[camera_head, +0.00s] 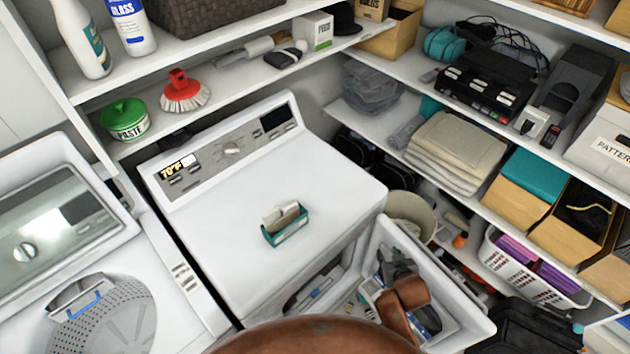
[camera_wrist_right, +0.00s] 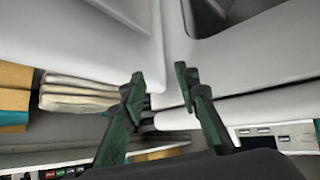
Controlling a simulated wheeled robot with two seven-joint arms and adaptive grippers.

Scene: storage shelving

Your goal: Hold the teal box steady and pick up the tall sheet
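The teal box (camera_head: 288,233) is a small open holder on top of the white dryer. Pale upright sheets (camera_head: 282,215) stand in it; one rises higher than the rest. My right gripper (camera_head: 383,260) is low at the dryer's open door, to the right of and below the box, not touching it. In the right wrist view its two green fingers (camera_wrist_right: 160,92) are apart with nothing held between them. The teal box does not show in the wrist view. My left gripper is not in view.
The dryer (camera_head: 220,215) has a clear top around the box. Its open door (camera_head: 455,300) hangs near my right arm. Shelves to the right hold folded linens (camera_head: 455,150) and wooden bins. A washer (camera_head: 180,320) with its lid open stands left.

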